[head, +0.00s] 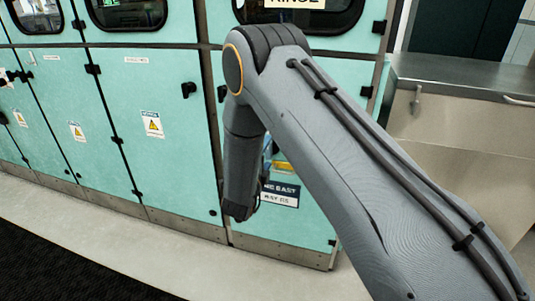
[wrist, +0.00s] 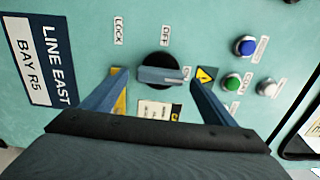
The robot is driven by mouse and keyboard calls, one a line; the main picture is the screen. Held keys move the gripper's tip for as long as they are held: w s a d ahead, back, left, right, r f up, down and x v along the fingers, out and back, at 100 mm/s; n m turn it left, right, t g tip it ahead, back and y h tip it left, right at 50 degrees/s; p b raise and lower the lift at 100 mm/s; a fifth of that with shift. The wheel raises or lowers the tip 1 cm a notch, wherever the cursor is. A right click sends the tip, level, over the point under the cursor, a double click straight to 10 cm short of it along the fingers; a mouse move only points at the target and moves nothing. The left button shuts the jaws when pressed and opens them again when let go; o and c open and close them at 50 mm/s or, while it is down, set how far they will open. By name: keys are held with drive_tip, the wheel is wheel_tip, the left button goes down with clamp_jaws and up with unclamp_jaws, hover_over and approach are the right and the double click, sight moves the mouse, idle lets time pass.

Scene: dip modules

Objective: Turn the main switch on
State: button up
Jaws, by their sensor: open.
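The main switch (wrist: 154,84) is a round black rotary knob with a grey-blue bar handle, on the teal cabinet panel in the wrist view. The handle lies roughly crosswise in that picture. Labels reading LOCK (wrist: 118,30) and OFF (wrist: 165,36) sit above it, and a small label, hard to read, is at its right end. My gripper (wrist: 159,77) is open, with one finger on each side of the knob and a visible gap to each. In the head view my arm hides the switch, and the fingers cannot be made out.
Blue (wrist: 244,46), green (wrist: 230,83) and white (wrist: 267,88) buttons are right of the switch. A LINE EAST BAY R5 sign (wrist: 40,60) is at left, also in the head view (head: 281,193). A metal cabinet (head: 455,110) stands at right. Pale floor (head: 110,235) lies in front.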

drive_tip(key=v, duration=0.6)
drive_tip(key=shift+r, duration=0.1)
drive_tip(key=s+d+r+n+g+y+p, duration=0.45)
drive_tip(key=d+r+n+g, duration=0.3)
drive_tip(key=n, duration=0.25)
drive_tip(key=s+d+r+n+g+p, duration=0.1)
drive_tip(key=s+d, duration=0.4)
drive_tip(key=s, duration=0.5)
drive_tip(key=s+d+r+n+g+p, duration=0.1)
drive_tip(key=s+d+r+n+g, duration=0.2)
drive_tip(key=s, duration=0.7)
drive_tip(key=s+d+r+n+g+p, duration=0.1)
drive_tip(key=s+d+r+n+g, duration=0.2)
drive_tip(key=s+d+n+g, duration=0.3)
drive_tip(key=s+d+n, duration=0.1)
drive_tip(key=s, duration=0.3)
drive_tip(key=shift+s, duration=0.4)
drive_tip(key=shift+d+y, duration=0.1)
drive_tip(key=shift+y, duration=0.15)
